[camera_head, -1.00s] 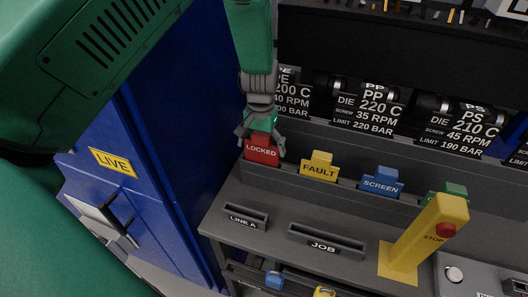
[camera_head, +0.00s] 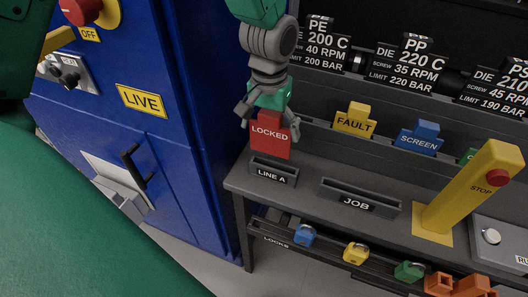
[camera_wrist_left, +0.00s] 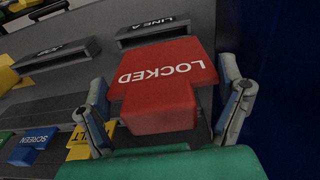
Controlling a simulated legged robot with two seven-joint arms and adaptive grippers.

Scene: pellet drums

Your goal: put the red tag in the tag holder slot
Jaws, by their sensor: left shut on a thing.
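The red LOCKED tag (camera_head: 270,136) is upright in my left gripper (camera_head: 268,118), which is shut on its upper part. The tag also shows in the left wrist view (camera_wrist_left: 165,72), between the two fingers of the gripper (camera_wrist_left: 165,108). In the head view its lower edge is just above and behind the LINE A tag holder (camera_head: 274,173); I cannot tell whether it touches the slot. In the wrist view, the LINE A holder (camera_wrist_left: 152,31) lies beyond the tag's wide end. The JOB holder (camera_head: 360,198) is to the right and looks empty. My right gripper is not in view.
Yellow FAULT (camera_head: 354,120) and blue SCREEN (camera_head: 419,139) tags stand in the rack behind. A yellow STOP post (camera_head: 472,190) stands at right. A blue cabinet (camera_head: 150,65) rises close on the left. Padlocks hang on the LOCKS rail (camera_head: 330,259) below the shelf.

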